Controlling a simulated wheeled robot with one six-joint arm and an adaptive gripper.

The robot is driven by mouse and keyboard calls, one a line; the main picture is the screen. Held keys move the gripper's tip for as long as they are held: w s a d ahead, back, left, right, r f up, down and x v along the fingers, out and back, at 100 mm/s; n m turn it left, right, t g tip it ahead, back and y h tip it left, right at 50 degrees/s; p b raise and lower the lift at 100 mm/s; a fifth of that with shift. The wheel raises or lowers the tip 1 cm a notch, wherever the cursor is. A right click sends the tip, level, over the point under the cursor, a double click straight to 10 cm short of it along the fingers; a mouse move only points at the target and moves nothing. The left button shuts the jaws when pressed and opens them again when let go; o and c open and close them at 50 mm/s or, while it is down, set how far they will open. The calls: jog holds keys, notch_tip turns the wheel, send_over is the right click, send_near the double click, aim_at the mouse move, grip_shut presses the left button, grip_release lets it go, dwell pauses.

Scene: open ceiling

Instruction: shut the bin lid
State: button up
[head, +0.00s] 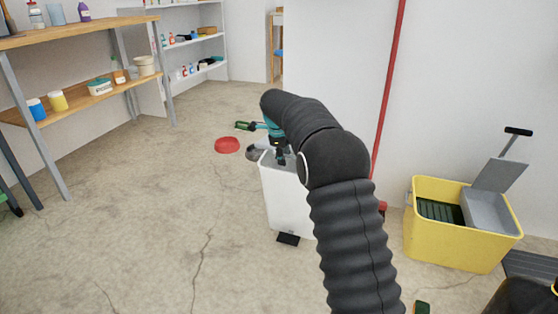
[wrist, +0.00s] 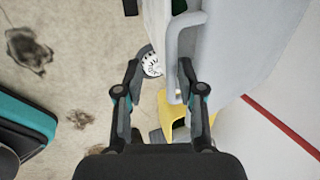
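A white bin (head: 285,200) with a black pedal (head: 288,238) at its foot stands on the floor in the middle of the head view. My arm hides its right side and much of its top. My gripper (head: 281,158) points down at the bin's top. In the wrist view my gripper (wrist: 160,75) has its two fingers apart. A pale grey-white surface with a raised, handle-like edge (wrist: 173,50) is beside the right finger; I cannot tell whether they touch, or whether this is the lid. The lid's angle is not clear.
A yellow bucket (head: 450,247) with a grey wringer stands at the right. A red bowl (head: 227,145) lies on the floor behind the bin, left. A wooden shelf unit (head: 95,92) stands at the left. A red pipe (head: 386,90) runs down the wall. The floor at front left is clear.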

jog(key=s+a+r+b, duration=0.1)
jog(key=s+a, duration=0.4)
jog(key=s, duration=0.7)
jog(key=shift+s+a+r, duration=0.15)
jog(key=shift+s+r, duration=0.05)
jog(key=shift+r, duration=0.1)
dwell(0.9)
dwell(0.4)
jog(key=s+d+n+g+p, duration=0.15)
jog(key=s+d+n, duration=0.25)
jog(key=s+n, duration=1.1)
jog(key=s+d+r+n+t+p, duration=0.1)
jog(key=s+d+r+n+p, duration=0.1)
jog(key=s+r, duration=0.3)
jog(key=s+d+r+n+t+y+p, duration=0.1)
jog(key=s+d+r+n+p, duration=0.2)
jog(key=s, duration=0.8)
jog(key=s+d+r+n+t+p, duration=0.1)
jog(key=s+d+r+n+p, duration=0.1)
jog(key=s+d+r+p, duration=0.2)
jog(key=shift+s+d+r+n+y, duration=0.3)
jog(key=shift+s+d+r, duration=0.85)
jog(key=shift+s+r, duration=0.65)
